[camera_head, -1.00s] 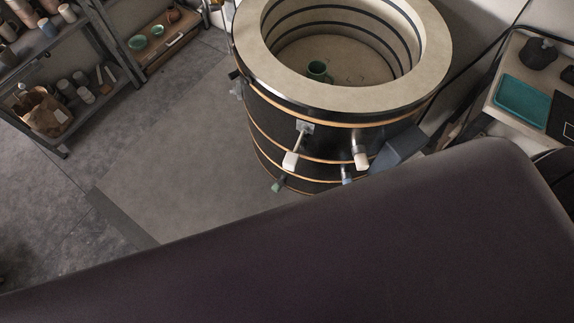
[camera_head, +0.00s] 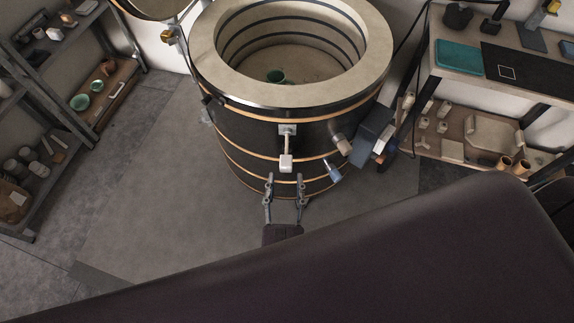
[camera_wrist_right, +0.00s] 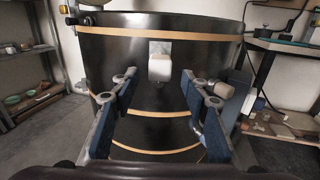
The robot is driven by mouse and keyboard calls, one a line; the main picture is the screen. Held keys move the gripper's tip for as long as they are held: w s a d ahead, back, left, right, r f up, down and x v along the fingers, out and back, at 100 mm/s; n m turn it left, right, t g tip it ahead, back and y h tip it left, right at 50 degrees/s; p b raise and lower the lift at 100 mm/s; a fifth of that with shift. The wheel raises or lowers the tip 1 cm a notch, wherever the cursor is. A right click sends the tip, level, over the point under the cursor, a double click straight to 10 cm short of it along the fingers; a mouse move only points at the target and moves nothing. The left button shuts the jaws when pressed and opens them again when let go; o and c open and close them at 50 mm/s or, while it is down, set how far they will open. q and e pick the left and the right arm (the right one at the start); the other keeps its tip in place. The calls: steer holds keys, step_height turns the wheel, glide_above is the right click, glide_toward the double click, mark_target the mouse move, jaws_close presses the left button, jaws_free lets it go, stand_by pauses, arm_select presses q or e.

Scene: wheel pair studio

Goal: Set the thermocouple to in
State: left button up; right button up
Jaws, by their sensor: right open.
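The kiln (camera_head: 250,135) is a dark round drum with tan bands and an open top. A white block on a metal rod (camera_head: 286,163), apparently the thermocouple, sticks out from a bracket on its front. The block also shows in the right wrist view (camera_wrist_right: 160,68), near the top centre. My right gripper (camera_head: 284,184) is open and empty, with its fingers pointing at the kiln. In the right wrist view the two blue-padded fingers (camera_wrist_right: 157,88) spread to either side, below the block and apart from it. My left gripper is not in view.
A beige cylinder (camera_head: 343,144) and a blue plug (camera_head: 332,170) stick out right of the block. A dark grey box (camera_head: 371,136) hangs on the kiln's right side. A shelf stands at left, a workbench at right. A green cup (camera_head: 275,76) sits inside the kiln.

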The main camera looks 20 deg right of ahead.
mark_target(286, 171)
steer(key=shift+p+x, duration=0.4)
steer(key=shift+x, duration=2.3)
jaws_close()
steer(key=shift+w, duration=0.1)
